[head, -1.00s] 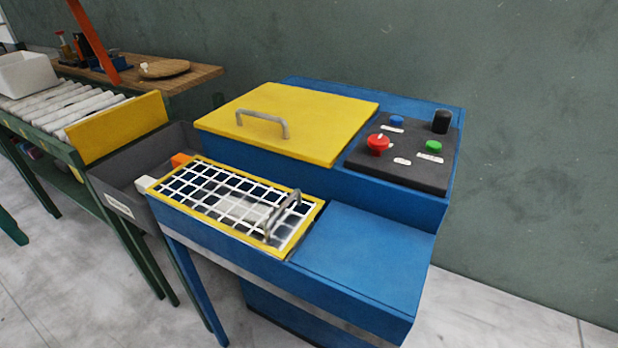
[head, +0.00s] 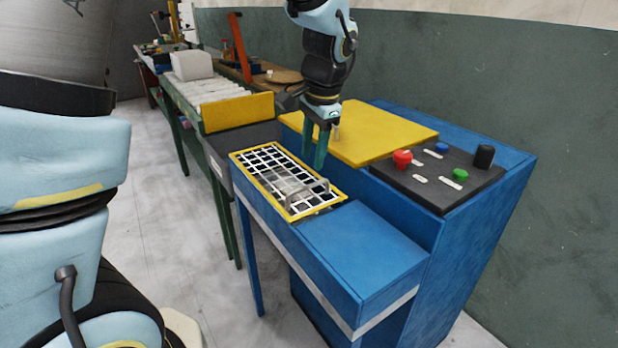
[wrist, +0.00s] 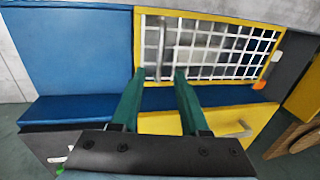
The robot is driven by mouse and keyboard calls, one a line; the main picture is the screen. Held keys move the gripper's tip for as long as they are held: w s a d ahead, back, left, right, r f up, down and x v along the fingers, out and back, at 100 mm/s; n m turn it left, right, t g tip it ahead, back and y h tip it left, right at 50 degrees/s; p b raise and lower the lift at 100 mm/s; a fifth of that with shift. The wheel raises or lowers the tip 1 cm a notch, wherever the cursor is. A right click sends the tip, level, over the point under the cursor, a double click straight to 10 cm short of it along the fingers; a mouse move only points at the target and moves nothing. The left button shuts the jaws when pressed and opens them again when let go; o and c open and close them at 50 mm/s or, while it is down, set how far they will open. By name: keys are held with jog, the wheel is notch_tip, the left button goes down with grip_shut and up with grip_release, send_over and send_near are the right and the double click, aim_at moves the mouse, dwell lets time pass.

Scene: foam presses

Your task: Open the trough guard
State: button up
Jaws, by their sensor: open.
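The trough guard (head: 272,170) is a white grid in a yellow frame on the blue press. It lies flat and closed over the trough, with a grey bar handle (head: 306,192) at its right end. In the wrist view the guard (wrist: 262,33) fills the upper right and its handle (wrist: 161,45) shows just beyond the fingers. My gripper (head: 314,158) points down behind the guard's far edge, near the yellow lid. In the wrist view my gripper (wrist: 158,75) has its two green fingers apart with nothing between them. It does not touch the handle.
The yellow lid (head: 375,130) stands higher behind the guard. A dark panel with a red button (head: 402,158) is at right. A grey bin (head: 228,142) and roller conveyor (head: 205,92) are at left. The blue top (head: 362,245) right of the guard is clear.

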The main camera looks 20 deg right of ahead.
aim_at(309, 187)
jog(key=f, duration=0.2)
jog(key=w+f, duration=0.1)
jog(key=f, duration=0.2)
jog(key=f+p, duration=0.1)
jog(key=f, duration=0.1)
jog(key=shift+w+a+f, duration=0.2)
jog(key=shift+w+f, duration=0.1)
grip_shut()
dwell(1.1)
